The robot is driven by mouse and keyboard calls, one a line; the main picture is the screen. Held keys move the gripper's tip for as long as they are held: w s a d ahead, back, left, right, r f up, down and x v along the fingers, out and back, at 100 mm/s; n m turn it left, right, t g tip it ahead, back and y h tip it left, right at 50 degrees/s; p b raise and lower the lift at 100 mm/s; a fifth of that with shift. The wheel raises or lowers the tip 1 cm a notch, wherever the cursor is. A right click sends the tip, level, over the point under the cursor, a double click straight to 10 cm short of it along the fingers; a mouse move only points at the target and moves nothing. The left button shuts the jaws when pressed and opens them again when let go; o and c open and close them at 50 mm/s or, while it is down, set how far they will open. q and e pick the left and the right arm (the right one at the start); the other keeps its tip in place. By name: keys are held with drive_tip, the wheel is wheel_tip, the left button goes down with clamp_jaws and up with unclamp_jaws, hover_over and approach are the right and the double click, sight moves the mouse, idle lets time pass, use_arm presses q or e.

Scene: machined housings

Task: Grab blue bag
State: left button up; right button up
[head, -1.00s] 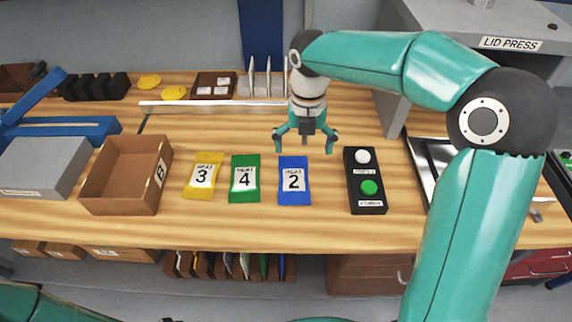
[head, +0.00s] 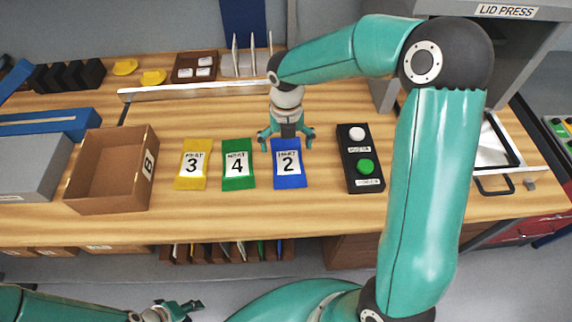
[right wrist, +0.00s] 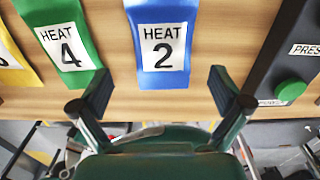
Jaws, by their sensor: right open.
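The blue bag (head: 289,164), labelled HEAT 2, lies flat on the wooden bench. My right gripper (head: 287,143) is open and empty at the bag's far edge, its fingers spread to either side. In the right wrist view, the blue bag (right wrist: 161,48) lies just beyond the gap between the open fingers (right wrist: 160,84); its near end shows between the tips. I cannot tell the exact height of the fingertips above the bench. My left gripper (head: 180,310) shows at the bottom left, below the bench front and far from the bag; its jaw state is unclear.
A green bag (head: 238,176) labelled 4 and a yellow bag (head: 193,178) labelled 3 lie left of the blue one. A brown box B (head: 75,196) stands further left. A black button box (head: 361,184) is on the right. Bench in front is clear.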

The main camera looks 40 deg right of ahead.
sight(288, 162)
drive_tip(key=shift+s+f+p, duration=0.15)
drive_tip(key=shift+f+p, duration=0.1)
drive_tip(key=shift+f, duration=1.25)
drive_tip(key=shift+s+f+p, duration=0.15)
drive_tip(key=shift+f+p, duration=0.05)
drive_tip(key=shift+f, duration=1.25)
drive_tip(key=shift+c, duration=0.2)
drive_tip(key=c, duration=1)
drive_tip(key=shift+r, duration=0.2)
